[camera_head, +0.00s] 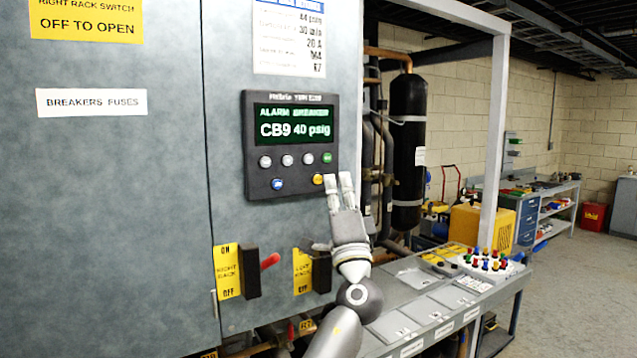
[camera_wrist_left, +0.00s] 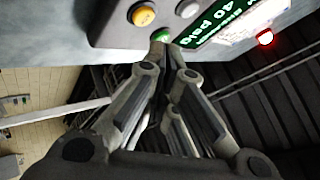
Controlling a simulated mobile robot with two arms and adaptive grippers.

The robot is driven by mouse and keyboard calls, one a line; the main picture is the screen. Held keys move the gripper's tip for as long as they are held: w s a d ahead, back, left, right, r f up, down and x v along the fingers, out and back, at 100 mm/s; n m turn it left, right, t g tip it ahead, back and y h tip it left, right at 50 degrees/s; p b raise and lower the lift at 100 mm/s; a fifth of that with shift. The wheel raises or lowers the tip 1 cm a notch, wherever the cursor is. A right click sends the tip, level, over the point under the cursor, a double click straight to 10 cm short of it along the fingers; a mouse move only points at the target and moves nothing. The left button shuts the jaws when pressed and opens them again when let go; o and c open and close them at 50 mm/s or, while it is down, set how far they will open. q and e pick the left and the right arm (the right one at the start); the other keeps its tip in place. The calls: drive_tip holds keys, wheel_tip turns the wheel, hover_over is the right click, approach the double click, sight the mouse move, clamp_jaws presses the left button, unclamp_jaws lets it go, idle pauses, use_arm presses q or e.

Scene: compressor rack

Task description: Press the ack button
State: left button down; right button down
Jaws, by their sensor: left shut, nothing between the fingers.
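The dark control panel (camera_head: 290,145) is on the grey cabinet door, with a lit screen reading "ALARM BREAKER CB9 40 psig". Under the screen are a row of whitish buttons and a green button (camera_head: 327,158), with a blue button (camera_head: 277,184) and a yellow button (camera_head: 318,179) below. I cannot read which is the ack button. My left gripper (camera_head: 339,183) is shut and empty at the panel's lower right corner. In the left wrist view its tips (camera_wrist_left: 163,50) overlap the green button (camera_wrist_left: 161,37), next to the yellow button (camera_wrist_left: 144,16). I cannot tell whether they touch. My right gripper is not in view.
A black cylinder (camera_head: 408,140) and pipes stand to the right behind a light post. A bench (camera_head: 440,310) with coloured pieces runs along the lower right. A red lamp (camera_wrist_left: 265,38) glows in the wrist view.

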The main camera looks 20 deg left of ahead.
use_arm(q)
drive_tip(key=shift+w+a, duration=0.35)
drive_tip(key=shift+a, duration=0.15)
idle(0.9)
drive_tip(key=shift+b, duration=0.3)
drive_tip(key=shift+w+a+b, duration=0.25)
drive_tip(key=shift+a+b, duration=0.05)
drive_tip(key=shift+b, duration=0.1)
